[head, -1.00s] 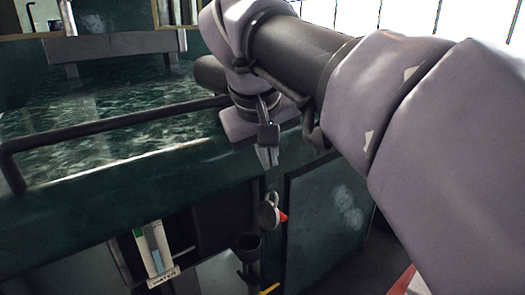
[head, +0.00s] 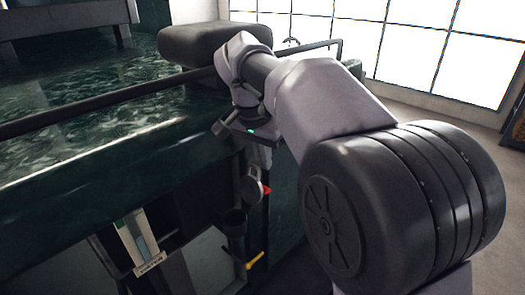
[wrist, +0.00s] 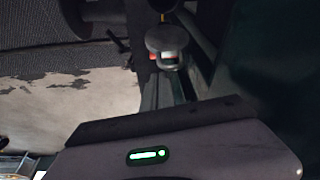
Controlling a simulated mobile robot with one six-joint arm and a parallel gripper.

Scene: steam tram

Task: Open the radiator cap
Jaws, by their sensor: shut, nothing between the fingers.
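A round grey cap (head: 251,187) with a red tab at its right sits on the dark front of the tram, below the green top edge. I take it for the radiator cap; the round grey disc (wrist: 165,39) with red marks in the wrist view looks like the same part. I cannot tell whether its lid is lifted. My gripper (head: 247,131) is shut and empty above the cap, apart from it. In the wrist view its grey housing with a green light (wrist: 148,155) fills the bottom; its fingertips are not clear in either view.
A black rail (head: 110,115) runs along the green top. A dark padded block (head: 215,42) lies behind my wrist. Below the cap are a black funnel-like cup (head: 235,223), a yellow handle (head: 255,260) and a labelled gauge (head: 138,242). Open floor shows at right.

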